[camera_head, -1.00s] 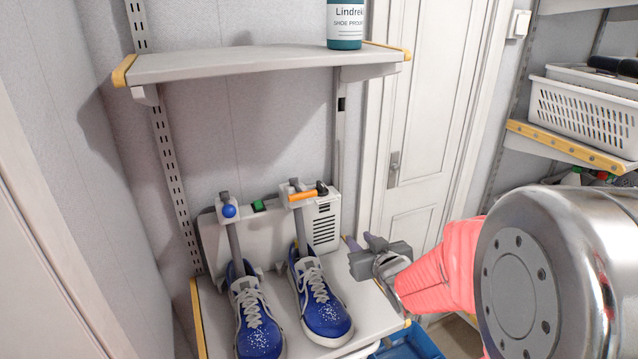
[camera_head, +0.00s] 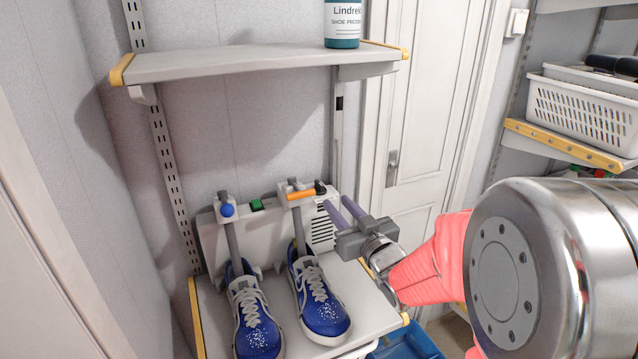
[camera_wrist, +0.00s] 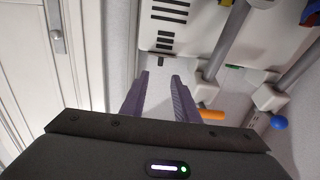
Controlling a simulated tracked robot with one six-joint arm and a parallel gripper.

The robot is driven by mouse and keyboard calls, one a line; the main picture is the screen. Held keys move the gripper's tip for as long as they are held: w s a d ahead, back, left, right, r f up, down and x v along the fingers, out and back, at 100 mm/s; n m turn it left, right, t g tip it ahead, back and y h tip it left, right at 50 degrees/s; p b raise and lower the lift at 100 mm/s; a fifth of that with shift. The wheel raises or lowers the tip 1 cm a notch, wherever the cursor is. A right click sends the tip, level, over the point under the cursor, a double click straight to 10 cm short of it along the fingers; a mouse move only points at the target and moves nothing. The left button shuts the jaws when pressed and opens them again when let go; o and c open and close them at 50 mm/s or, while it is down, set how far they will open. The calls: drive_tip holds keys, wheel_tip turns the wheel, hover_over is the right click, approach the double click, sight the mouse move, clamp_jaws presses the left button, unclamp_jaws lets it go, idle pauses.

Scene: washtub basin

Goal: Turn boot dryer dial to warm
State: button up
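The boot dryer (camera_head: 212,240) is a pale box with a slotted vent (camera_head: 321,228) against the wall on the lower shelf; part of it also shows in the wrist view (camera_wrist: 205,20). Along its top I see a blue ball knob (camera_head: 227,210), a green switch (camera_head: 256,204), an orange handle (camera_head: 301,194) and a small black round part (camera_head: 320,187). I cannot tell which is the dial, nor read any marks. My gripper (camera_head: 339,202) is open and empty, its two purple fingers apart, just right of the dryer's black part. The orange handle (camera_wrist: 211,115) is right of the fingers in the wrist view.
Two blue shoes (camera_head: 256,327) (camera_head: 322,305) stand in front of the dryer, under its upright tubes. An upper shelf (camera_head: 250,62) with a bottle (camera_head: 342,25) hangs above. A white door (camera_head: 415,110) is behind my gripper; a blue bin (camera_head: 408,345) is below.

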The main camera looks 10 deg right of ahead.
sight(322, 187)
drive_tip(key=x, duration=1.2)
drive_tip(key=shift+w+f, duration=0.1)
drive_tip(key=shift+w, duration=0.25)
clamp_jaws()
